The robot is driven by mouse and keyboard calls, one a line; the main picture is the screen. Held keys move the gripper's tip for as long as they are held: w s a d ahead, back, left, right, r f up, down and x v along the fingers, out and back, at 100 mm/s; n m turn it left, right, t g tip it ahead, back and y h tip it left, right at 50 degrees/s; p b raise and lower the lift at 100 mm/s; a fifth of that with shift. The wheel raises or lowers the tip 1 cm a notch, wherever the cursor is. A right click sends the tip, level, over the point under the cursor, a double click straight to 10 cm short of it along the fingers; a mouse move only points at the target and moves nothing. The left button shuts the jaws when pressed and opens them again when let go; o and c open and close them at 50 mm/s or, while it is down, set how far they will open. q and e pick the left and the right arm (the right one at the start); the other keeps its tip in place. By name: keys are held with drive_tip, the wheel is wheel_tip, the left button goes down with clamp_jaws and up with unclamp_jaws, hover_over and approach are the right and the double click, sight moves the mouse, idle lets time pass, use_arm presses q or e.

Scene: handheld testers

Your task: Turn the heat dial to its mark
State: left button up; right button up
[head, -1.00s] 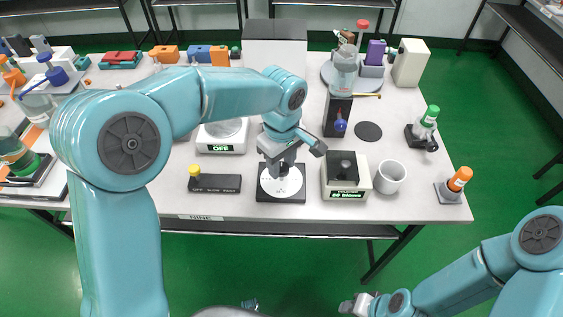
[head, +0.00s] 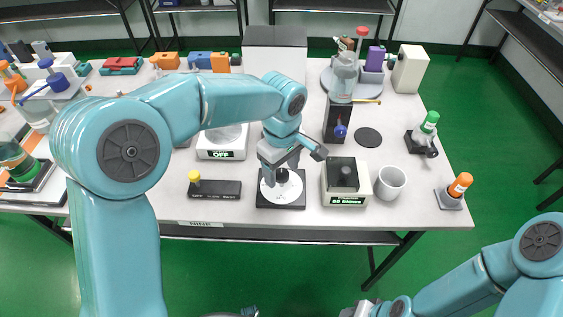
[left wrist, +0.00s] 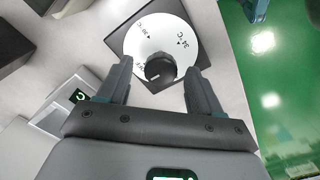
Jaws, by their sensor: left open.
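The heat dial is a black round knob (left wrist: 159,69) on a white disc (left wrist: 160,38) set in a dark square plate (head: 281,206). The wrist view shows two temperature marks with small triangles on the disc and another label left of the knob. The knob has a small pale line, but which mark it points at is unclear. My left gripper (left wrist: 164,64) is open, its fingers on either side of the knob with gaps showing. In the head view the left gripper (head: 291,157) is over the dial. My right gripper (head: 352,311) is barely visible at the bottom edge.
A box with a black top (head: 345,181) and a white cup (head: 390,182) stand right of the dial. A black block with a yellow knob (head: 215,190) lies to its left. A white device marked OFF (head: 222,142) is behind left. The table's front edge is close.

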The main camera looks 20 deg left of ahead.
sight(281, 173)
use_arm(q)
wheel_tip(281, 173, up, 16)
drive_tip(key=p, duration=0.3)
drive_tip(key=shift+r, duration=0.2)
use_arm(e)
wheel_tip(281, 173, up, 3)
drive_tip(key=shift+r, duration=0.1)
